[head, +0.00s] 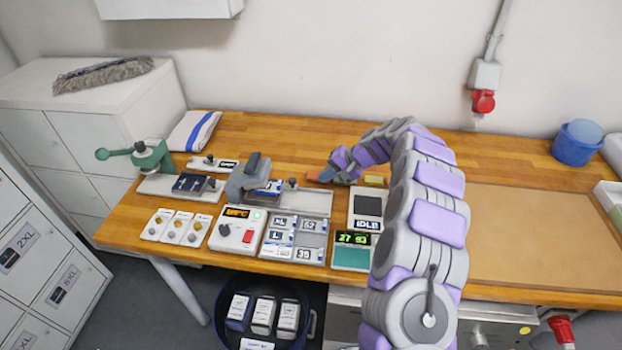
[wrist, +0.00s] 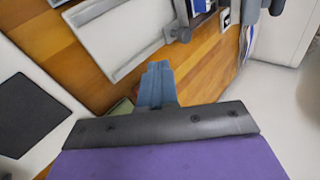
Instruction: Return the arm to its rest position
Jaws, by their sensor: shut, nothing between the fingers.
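My arm reaches from the lower right of the head view over the wooden bench (head: 520,290) and curves left. My gripper (head: 325,177) is at its end, low over the bench behind the white device marked IDLE (head: 365,207). In the wrist view my gripper (wrist: 157,72) shows as blue fingers closed together, with nothing between them. The wrist view also shows the bare wooden bench top (wrist: 200,68) beneath the fingers. Whether the fingertips touch the bench is unclear. A small orange and yellow item (head: 375,180) lies by the gripper, partly hidden by my arm.
A green scale (head: 352,252) stands close to my arm. A brown mat (head: 545,240) at right is clear; a blue tub (head: 576,145) stands behind.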

